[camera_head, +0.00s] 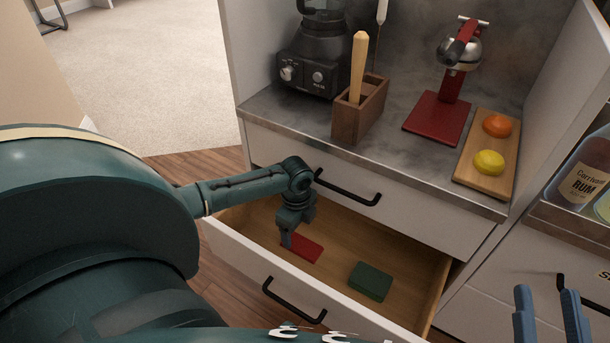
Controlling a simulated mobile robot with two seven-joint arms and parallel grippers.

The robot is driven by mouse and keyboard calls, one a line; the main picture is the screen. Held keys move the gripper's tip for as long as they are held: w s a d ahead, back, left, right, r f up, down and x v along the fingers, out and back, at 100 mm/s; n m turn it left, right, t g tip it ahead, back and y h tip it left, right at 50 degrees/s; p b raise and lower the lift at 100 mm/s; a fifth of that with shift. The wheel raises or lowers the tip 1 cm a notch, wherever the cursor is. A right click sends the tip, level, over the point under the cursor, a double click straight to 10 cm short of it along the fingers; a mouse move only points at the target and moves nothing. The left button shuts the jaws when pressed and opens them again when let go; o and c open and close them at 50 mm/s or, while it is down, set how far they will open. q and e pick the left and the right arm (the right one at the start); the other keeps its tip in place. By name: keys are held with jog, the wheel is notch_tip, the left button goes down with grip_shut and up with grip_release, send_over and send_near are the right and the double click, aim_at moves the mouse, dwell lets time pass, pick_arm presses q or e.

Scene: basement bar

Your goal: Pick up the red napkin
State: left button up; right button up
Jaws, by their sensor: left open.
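The red napkin (306,248) lies flat on the floor of an open wooden drawer (405,265), toward its left side. My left gripper (287,242) reaches down into the drawer, pointing downward. Its fingertips are at the left end of the napkin and hide part of it. The jaws are open; I cannot tell whether they touch the napkin. My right gripper (550,308) is at the bottom right, with its two blue fingers apart and nothing between them.
A dark green folded item (370,281) lies in the drawer right of the napkin. A closed drawer with a black handle (348,190) is above. The counter holds a blender (318,50), wooden utensil box (360,108), red press (437,118) and fruit board (487,155).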

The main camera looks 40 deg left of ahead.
pick_arm(q)
jog(key=f, duration=0.1)
jog(key=f+b, duration=0.2)
jog(key=f, duration=0.1)
jog(key=shift+s+d, duration=0.15)
jog(key=shift+s, duration=0.1)
jog(key=shift+f+b, duration=0.3)
pick_arm(e)
jog(key=r+n+y, duration=0.1)
jog(key=r+n+t+y, duration=0.1)
jog(key=r, duration=0.1)
jog(key=w+r+n+y, duration=0.1)
jog(key=shift+d+r+n+t, duration=0.25)
jog(key=shift+n+t, duration=0.05)
pick_arm(q)
jog(key=shift+c, duration=0.4)
jog(key=c, duration=0.9)
jog(key=shift+c, duration=0.2)
